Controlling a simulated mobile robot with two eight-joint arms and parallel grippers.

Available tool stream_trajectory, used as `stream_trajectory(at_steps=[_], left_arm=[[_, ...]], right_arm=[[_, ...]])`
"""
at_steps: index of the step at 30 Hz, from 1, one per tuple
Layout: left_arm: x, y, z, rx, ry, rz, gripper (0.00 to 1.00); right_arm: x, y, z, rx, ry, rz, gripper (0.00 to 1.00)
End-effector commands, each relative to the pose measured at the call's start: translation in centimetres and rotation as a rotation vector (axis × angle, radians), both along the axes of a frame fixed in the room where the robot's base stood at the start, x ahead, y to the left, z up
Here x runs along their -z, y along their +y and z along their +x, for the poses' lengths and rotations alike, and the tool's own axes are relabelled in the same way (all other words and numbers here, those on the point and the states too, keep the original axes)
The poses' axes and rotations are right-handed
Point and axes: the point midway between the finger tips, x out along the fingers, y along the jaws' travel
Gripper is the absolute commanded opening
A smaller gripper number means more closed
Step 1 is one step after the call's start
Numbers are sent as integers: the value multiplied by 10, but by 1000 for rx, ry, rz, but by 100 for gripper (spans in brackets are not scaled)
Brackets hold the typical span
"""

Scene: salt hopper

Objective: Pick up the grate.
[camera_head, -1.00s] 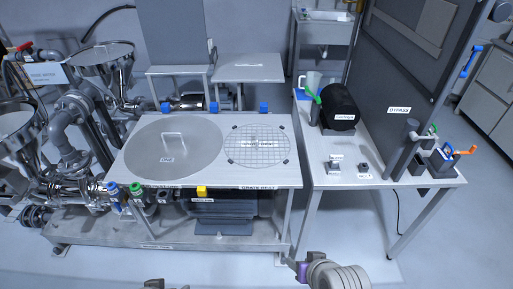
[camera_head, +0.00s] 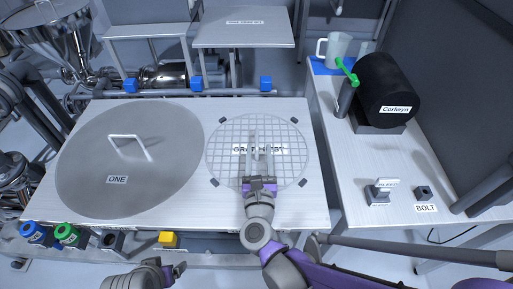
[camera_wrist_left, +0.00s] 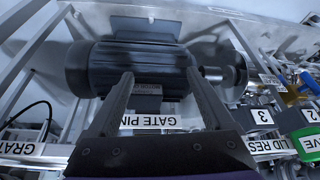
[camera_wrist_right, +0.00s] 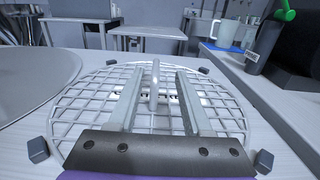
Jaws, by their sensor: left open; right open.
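The grate (camera_head: 222,150) is a round wire mesh lying flat on the table over a partly hidden label, with small dark blocks around its rim. It also shows in the right wrist view (camera_wrist_right: 88,108), where an upright handle (camera_wrist_right: 154,86) rises from its middle. My right gripper (camera_head: 261,150) is open above the grate, its fingers (camera_wrist_right: 156,95) on either side of the handle in that view. I cannot tell whether they touch it. My left gripper (camera_head: 165,272) is low at the front edge; its open fingers (camera_wrist_left: 160,85) face a dark motor under the table.
A large round lid (camera_head: 80,170) with a handle, labelled ONE, lies left of the grate. Blue blocks (camera_head: 197,83) line the back edge. The right-hand table holds a black cylinder (camera_head: 388,90), a mug (camera_head: 338,48) and small labelled parts (camera_head: 423,192). A motor (camera_wrist_left: 140,70) sits below.

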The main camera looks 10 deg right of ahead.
Motion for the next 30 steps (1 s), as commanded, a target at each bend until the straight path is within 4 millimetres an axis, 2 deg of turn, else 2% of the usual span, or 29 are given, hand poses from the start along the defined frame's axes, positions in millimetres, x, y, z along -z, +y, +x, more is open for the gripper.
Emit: stream_trajectory(at_steps=[3, 13, 21, 29, 30], left_arm=[[4, 0, 1, 0, 1, 0, 86], [9, 0, 1, 0, 3, 0, 86], [19, 0, 2, 0, 6, 0, 86], [18, 0, 2, 0, 6, 0, 86], [18, 0, 2, 0, 6, 0, 86]], right_arm=[[1, -4, 21, 1, 1, -3, 50], [3, -7, 45, -1, 1, -5, 50], [7, -11, 83, 0, 0, -7, 50], [6, -11, 87, -2, 0, -5, 50], [6, -11, 87, -2, 0, -5, 42]])
